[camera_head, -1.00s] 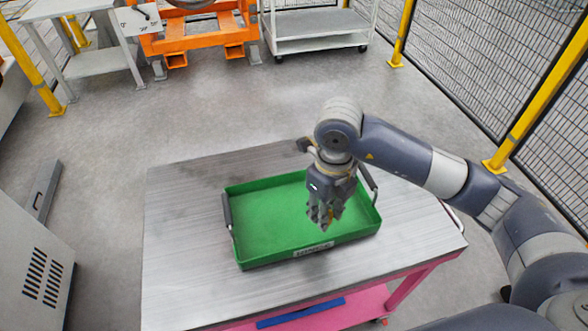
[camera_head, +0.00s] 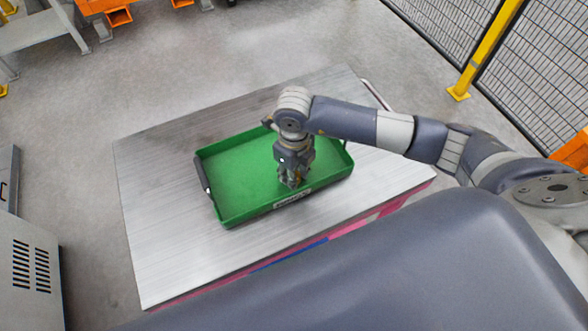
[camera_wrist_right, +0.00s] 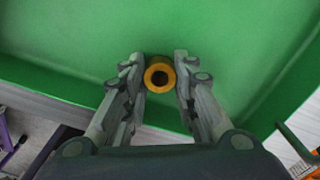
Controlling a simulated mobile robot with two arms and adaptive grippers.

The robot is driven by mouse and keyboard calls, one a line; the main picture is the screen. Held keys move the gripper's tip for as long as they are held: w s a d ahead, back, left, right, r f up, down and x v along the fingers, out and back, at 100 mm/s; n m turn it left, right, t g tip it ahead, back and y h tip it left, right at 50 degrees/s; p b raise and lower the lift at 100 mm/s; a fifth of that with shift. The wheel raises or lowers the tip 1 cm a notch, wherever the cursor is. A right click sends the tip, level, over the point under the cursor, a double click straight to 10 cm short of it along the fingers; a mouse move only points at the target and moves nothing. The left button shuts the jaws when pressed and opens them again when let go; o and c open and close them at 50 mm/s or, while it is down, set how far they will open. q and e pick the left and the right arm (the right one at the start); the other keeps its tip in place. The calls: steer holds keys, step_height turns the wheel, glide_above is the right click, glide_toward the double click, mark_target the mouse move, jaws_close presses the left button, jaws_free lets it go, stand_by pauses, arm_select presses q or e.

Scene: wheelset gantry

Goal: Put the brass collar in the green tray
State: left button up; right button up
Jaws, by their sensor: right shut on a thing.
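The green tray (camera_head: 240,190) lies on the metal-topped table, with a dark handle at each end and a label on its near wall. My right gripper (camera_head: 293,183) points down over the right part of the tray, near its front wall. In the right wrist view my right gripper (camera_wrist_right: 160,82) is shut on the brass collar (camera_wrist_right: 160,77), a small ring with a dark hole, with the green tray floor (camera_wrist_right: 230,45) behind it. In the head view the collar is mostly hidden by the fingers. How far it is above the floor is unclear. My left gripper is not in view.
The metal tabletop (camera_head: 160,235) is bare around the tray. A grey cabinet (camera_head: 32,265) stands at the left. A yellow post (camera_head: 487,50) and mesh fence stand at the right, beyond the table.

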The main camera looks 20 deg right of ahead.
steer(key=shift+f, duration=0.2)
steer(key=o, duration=0.8)
steer(key=shift+o, duration=1.3)
steer(key=shift+r, duration=0.1)
steer(key=shift+w+r, duration=0.1)
steer(key=shift+r, duration=0.15)
arm_select(q)
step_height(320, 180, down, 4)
steer(key=b, duration=0.3)
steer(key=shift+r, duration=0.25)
arm_select(e)
step_height(320, 180, up, 12)
